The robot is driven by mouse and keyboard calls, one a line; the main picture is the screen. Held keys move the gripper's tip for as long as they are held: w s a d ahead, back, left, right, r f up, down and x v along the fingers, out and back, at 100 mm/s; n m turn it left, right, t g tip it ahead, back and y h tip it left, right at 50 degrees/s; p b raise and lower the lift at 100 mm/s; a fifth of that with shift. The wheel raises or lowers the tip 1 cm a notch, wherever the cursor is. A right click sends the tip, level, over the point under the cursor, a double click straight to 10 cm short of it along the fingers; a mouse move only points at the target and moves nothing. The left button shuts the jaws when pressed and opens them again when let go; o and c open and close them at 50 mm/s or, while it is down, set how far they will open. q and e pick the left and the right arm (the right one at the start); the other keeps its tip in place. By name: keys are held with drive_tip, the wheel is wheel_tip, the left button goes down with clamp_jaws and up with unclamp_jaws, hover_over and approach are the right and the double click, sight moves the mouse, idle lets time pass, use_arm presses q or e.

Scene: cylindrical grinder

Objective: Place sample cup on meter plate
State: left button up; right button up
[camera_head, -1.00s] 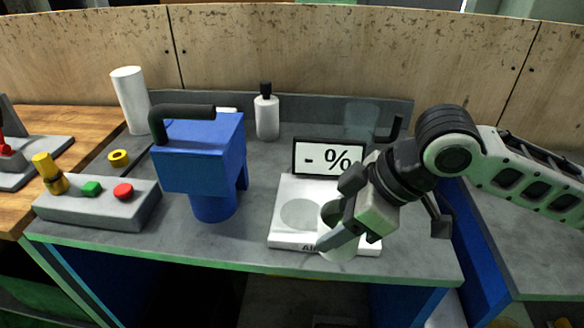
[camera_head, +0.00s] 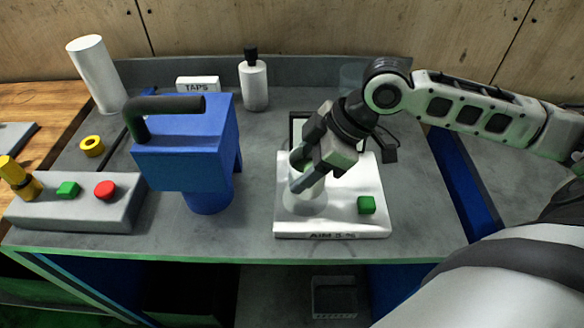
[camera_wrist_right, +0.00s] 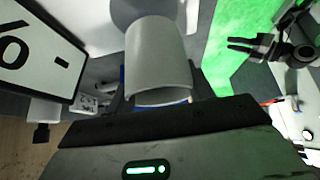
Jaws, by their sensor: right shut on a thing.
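The sample cup (camera_head: 306,199) is a white cylinder, upright over the left part of the white meter (camera_head: 335,228). My right gripper (camera_head: 304,175) is shut on the cup, which also shows between the fingers in the right wrist view (camera_wrist_right: 158,62). The cup covers most of the round meter plate, and I cannot tell whether it touches it. The meter's display is mostly hidden behind my right gripper; in the right wrist view its screen (camera_wrist_right: 32,50) shows at the left. A dark gripper, apparently my left one (camera_wrist_right: 245,44), appears small in the right wrist view.
A green button (camera_head: 366,205) is on the meter's right side. A blue grinder with a black handle (camera_head: 190,150) stands left of the meter.

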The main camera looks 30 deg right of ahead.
drive_tip(key=shift+w+f, duration=0.2)
drive_tip(key=shift+f, duration=0.25)
drive_tip(key=f, duration=0.3)
drive_tip(key=shift+w+f, duration=0.15)
drive_tip(key=shift+w, duration=0.05)
drive_tip(key=o, duration=1)
drive_tip(key=shift+o, duration=0.2)
drive_tip(key=v, duration=1.2)
